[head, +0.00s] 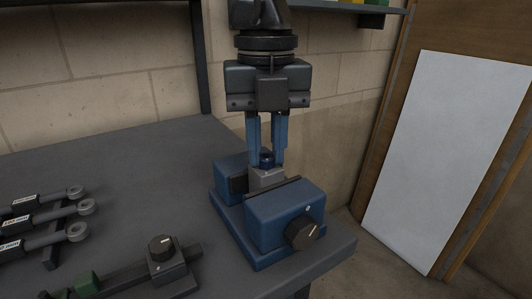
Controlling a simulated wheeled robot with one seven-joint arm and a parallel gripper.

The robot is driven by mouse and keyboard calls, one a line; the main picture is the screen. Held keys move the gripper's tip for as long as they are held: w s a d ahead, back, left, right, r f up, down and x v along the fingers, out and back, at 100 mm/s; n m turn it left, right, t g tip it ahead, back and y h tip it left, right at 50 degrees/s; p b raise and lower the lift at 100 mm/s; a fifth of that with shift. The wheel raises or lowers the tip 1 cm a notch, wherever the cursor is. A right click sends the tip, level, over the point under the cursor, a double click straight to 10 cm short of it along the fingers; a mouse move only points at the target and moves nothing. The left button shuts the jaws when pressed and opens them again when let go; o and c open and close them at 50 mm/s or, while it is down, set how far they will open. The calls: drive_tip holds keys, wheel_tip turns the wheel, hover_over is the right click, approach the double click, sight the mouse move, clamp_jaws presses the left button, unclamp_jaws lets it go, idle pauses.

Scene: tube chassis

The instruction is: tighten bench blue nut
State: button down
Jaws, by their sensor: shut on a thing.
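A small dark blue nut (266,157) sits on top of a grey block (266,178). The block is held between the jaws of a blue vise (284,214) at the bench's right corner. My gripper (266,158) points straight down from above, with its two blue fingers on either side of the nut. It is shut on the nut. The fingertips partly cover the nut's sides, and any thread below it is hidden.
The dark bench (130,165) has free room left of the vise. Several ring-ended tools (45,230) lie at the left. A black knob fixture (162,252) stands at the front. A shelf (350,8) hangs above right, and a white panel (445,150) stands beyond.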

sight(266, 157)
drive_tip(key=shift+r+m+b, duration=0.15)
drive_tip(key=shift+m+b, duration=0.3)
drive_tip(key=shift+m, duration=0.65)
drive_tip(key=c, duration=1)
unclamp_jaws()
drive_tip(key=shift+o, duration=0.2)
drive_tip(key=shift+r+p, duration=0.4)
drive_tip(key=shift+r, duration=3.4)
